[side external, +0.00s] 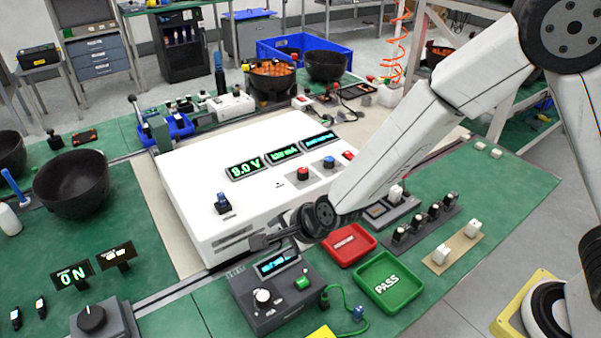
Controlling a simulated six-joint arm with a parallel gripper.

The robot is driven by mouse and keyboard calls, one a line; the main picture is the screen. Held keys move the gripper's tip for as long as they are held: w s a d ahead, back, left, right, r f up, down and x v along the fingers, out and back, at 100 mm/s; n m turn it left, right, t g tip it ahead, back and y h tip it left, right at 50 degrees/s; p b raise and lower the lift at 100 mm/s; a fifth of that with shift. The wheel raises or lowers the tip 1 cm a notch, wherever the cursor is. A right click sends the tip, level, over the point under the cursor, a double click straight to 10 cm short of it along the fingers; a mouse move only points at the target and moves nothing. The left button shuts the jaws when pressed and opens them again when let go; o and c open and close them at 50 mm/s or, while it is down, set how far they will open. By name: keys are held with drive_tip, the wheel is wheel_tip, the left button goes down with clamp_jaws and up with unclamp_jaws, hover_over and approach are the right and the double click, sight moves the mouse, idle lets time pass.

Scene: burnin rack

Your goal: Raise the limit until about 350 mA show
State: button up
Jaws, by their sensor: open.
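A white supply unit (200,190) stands in the middle of the green bench. Its first display (246,168) reads 9.0 V in green. The second display (285,157) shows a green mA figure too small to read surely. A third display (321,141) has blue text I cannot read. A red knob (303,173), a blue knob (329,162) and another red control (348,155) sit below the displays. I cannot tell which sets the limit. My gripper (264,240) is open and appears empty at the unit's front edge, away from these knobs.
A grey box (250,318) with a display, white knob (262,296) and green knob (302,283) stands just below my gripper. A red tray (350,245) and green PASS tray (389,283) lie to its right. Black bowls (72,185) stand at left.

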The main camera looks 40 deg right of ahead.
sight(329, 159)
drive_tip(key=w+d+r+n+g, duration=0.1)
drive_tip(key=w+d+n, duration=0.4)
drive_tip(key=n, duration=0.3)
drive_tip(key=w+d+r+n+g, duration=0.1)
drive_tip(key=w+d+n, duration=0.3)
drive_tip(key=n, duration=0.4)
drive_tip(key=w+d+r+n+g+h, duration=0.1)
drive_tip(key=w+d+n+g, duration=0.1)
drive_tip(key=w+d+n, duration=0.3)
drive_tip(key=shift+w+d+r+n+g, duration=0.2)
drive_tip(key=shift+w+n, duration=0.05)
drive_tip(key=shift+n, duration=0.5)
drive_tip(key=shift+w+d+r+n+g, duration=0.15)
drive_tip(key=shift+w+r+n+g, duration=0.1)
drive_tip(key=shift+n, duration=0.5)
drive_tip(key=d+n, duration=0.2)
drive_tip(key=d, duration=0.1)
drive_tip(key=w+d+r+n+g+h, duration=0.1)
drive_tip(key=d+n, duration=0.1)
drive_tip(key=d, duration=0.1)
drive_tip(key=d+r+n, duration=0.1)
drive_tip(key=d+n, duration=0.1)
drive_tip(key=d, duration=0.1)
drive_tip(key=shift+w+r+n+g+h, duration=0.25)
drive_tip(key=shift+n+h, duration=0.05)
drive_tip(key=shift+d+r+n, duration=0.15)
drive_tip(key=shift+d+n, duration=0.35)
drive_tip(key=shift+w+f, duration=0.15)
drive_tip(key=shift+f, duration=3.75)
drive_tip(key=shift+c, duration=0.2)
